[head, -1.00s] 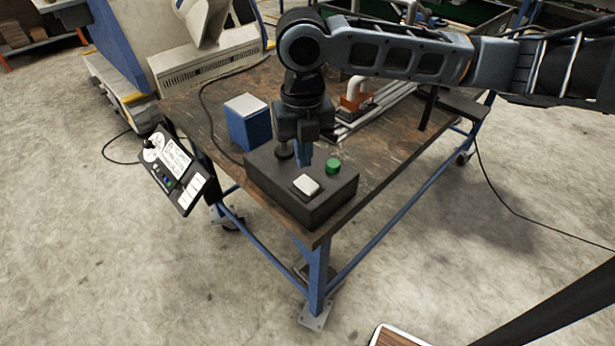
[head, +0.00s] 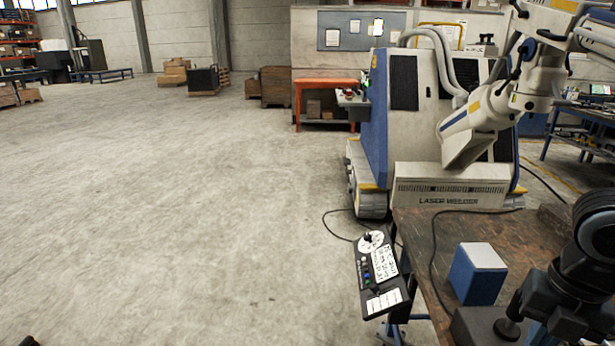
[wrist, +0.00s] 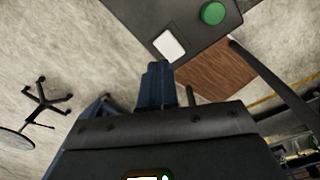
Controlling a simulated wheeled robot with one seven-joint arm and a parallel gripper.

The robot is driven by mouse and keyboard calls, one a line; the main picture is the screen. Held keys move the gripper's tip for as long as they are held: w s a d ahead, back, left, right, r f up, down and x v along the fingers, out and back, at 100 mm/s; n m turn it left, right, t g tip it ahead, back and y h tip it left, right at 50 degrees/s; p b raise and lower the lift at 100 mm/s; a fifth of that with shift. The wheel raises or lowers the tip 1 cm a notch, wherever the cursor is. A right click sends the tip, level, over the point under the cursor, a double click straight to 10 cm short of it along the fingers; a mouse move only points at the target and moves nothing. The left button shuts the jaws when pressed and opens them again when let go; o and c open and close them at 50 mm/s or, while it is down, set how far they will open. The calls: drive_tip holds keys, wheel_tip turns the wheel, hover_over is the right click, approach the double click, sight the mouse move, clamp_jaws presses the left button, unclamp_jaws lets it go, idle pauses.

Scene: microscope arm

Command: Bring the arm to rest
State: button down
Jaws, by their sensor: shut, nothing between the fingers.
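In the wrist view my gripper (wrist: 158,72) has its two blue fingers together, with nothing seen between them. Just past the fingertips is a dark control box (wrist: 195,45) with a white square button (wrist: 168,42) and a round green button (wrist: 213,13). The fingertips look close to the white button; I cannot tell whether they touch it. In the head view only part of my dark arm shows at the lower right, and the fingertips are out of frame. A corner of the dark box (head: 478,326) shows there beside the arm.
A blue box with a white top (head: 478,278) stands on the brown worktable (head: 440,232). A tilted control panel (head: 380,275) hangs off the table's left side. A laser welder (head: 445,180) stands behind. Open concrete floor (head: 190,190) lies to the left.

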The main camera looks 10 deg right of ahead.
drive_tip(key=w+a+r+m+t+y, duration=0.3)
drive_tip(key=w+a+r+m+t, duration=0.15)
drive_tip(key=a, duration=0.55)
drive_tip(key=w+a+r+m+t+y, duration=0.35)
drive_tip(key=w+a+r, duration=0.2)
drive_tip(key=a, duration=0.55)
drive_tip(key=w+a+r+m+t+y, duration=0.35)
drive_tip(key=a+r+t, duration=0.2)
drive_tip(key=a, duration=0.45)
drive_tip(key=s+d+f+m+t+h, duration=0.35)
drive_tip(key=s+f+m+h, duration=0.55)
drive_tip(key=s+f+m, duration=0.65)
drive_tip(key=s+d+g, duration=0.1)
drive_tip(key=s+d, duration=0.3)
drive_tip(key=s, duration=0.7)
drive_tip(key=s+d+g+h, duration=0.1)
drive_tip(key=s+d, duration=0.4)
drive_tip(key=s, duration=0.6)
drive_tip(key=shift+f, duration=0.3)
